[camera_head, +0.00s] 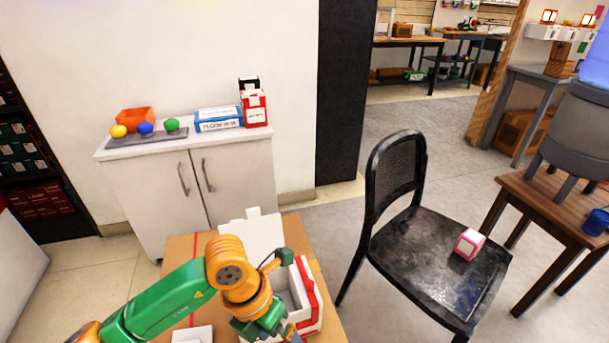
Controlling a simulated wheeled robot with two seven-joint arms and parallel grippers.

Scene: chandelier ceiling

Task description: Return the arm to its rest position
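My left arm, green and orange, reaches in from the lower left over a brown table (180,247). My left gripper (288,334) points down at the bottom edge, in front of an open white and red box (312,308). Its fingertips are partly cut off by the frame, so I cannot tell whether it is open or shut. I cannot make out anything held in it. My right gripper is not in view.
A black chair (425,245) with a pink and white cube (469,244) stands to the right. A white cabinet (150,195) behind carries coloured balls, an orange bin (135,118) and boxes. A wooden side table (550,205) stands at far right. Floor between cabinet and chair is clear.

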